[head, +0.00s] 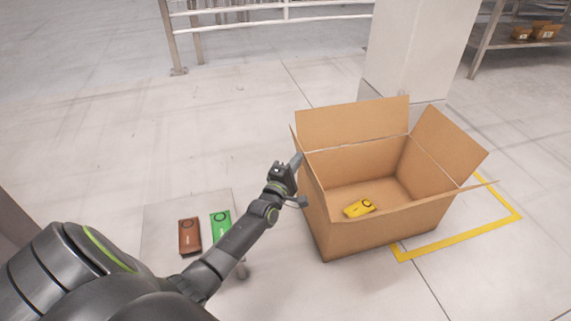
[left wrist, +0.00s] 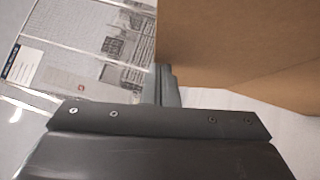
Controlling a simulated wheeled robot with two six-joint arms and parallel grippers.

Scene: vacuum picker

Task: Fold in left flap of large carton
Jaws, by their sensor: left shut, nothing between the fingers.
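The large carton (head: 380,225) stands open on the floor at the right of the head view, with a yellow item (head: 360,208) inside. Its back flap stands up and its right flap leans outward. The left flap (head: 294,137) shows only as a thin edge, mostly hidden by its angle and my gripper. My left gripper (head: 297,160) is shut and empty at the carton's left upper edge. In the left wrist view its fingers (left wrist: 167,88) are beside a brown cardboard face (left wrist: 240,45); I cannot tell whether they touch. My right gripper is not in view.
A brown item (head: 189,236) and a green item (head: 220,225) lie left of the carton, near my left arm. Yellow floor tape (head: 460,237) runs around the carton's right. A pale pillar (head: 415,45) stands behind. The floor at upper left is clear up to a railing (head: 270,20).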

